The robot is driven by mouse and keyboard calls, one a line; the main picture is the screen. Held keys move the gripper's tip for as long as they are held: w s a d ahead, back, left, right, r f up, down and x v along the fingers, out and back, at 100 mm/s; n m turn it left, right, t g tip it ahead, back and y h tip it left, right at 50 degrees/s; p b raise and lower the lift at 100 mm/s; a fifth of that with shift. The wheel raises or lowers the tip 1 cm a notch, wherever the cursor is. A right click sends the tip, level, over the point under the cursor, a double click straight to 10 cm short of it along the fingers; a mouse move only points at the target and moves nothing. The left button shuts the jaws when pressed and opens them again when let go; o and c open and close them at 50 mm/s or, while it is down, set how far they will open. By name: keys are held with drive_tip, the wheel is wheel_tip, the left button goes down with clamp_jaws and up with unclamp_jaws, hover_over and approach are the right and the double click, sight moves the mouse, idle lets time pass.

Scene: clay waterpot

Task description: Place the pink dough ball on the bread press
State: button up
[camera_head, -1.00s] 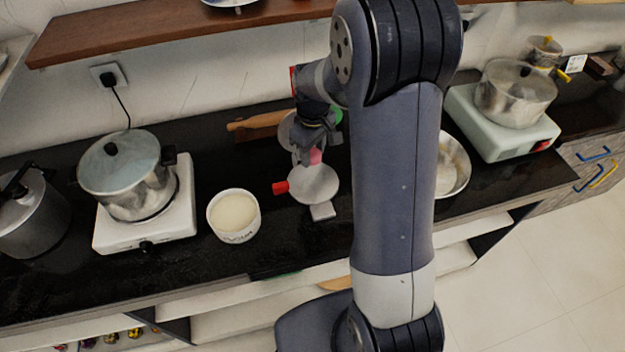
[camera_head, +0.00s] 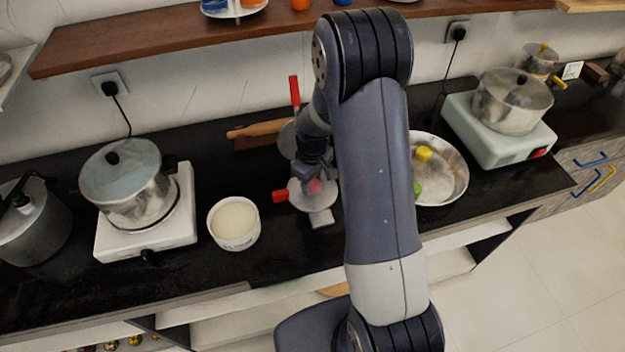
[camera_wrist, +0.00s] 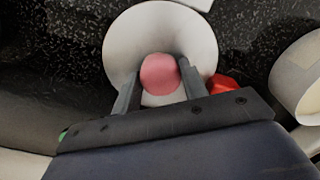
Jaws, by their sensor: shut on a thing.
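The pink dough ball (camera_wrist: 160,74) is between the two fingers of my gripper (camera_wrist: 158,86), which is shut on it. In the wrist view the ball shows over the round pale plate of the bread press (camera_wrist: 120,45); I cannot tell whether it touches the plate. In the head view my gripper (camera_head: 315,180) is low over the press plate (camera_head: 300,198), and the ball (camera_head: 315,186) shows as a small pink patch. The press has red handles (camera_head: 280,196), one upright at the back. My arm hides part of the press.
A white bowl of pale contents (camera_head: 235,220) stands left of the press, and a rolling pin (camera_head: 258,129) lies behind. A metal pan (camera_head: 452,170) with yellow and green things is to the right. Pots on stoves (camera_head: 130,190) (camera_head: 512,105) stand at both sides.

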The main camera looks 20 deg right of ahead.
sight(313, 187)
drive_tip(key=o, duration=0.9)
drive_tip(key=shift+f, duration=0.1)
wheel_tip(313, 187, up, 12)
drive_tip(key=shift+r+b, duration=0.2)
drive_tip(key=shift+b, duration=0.1)
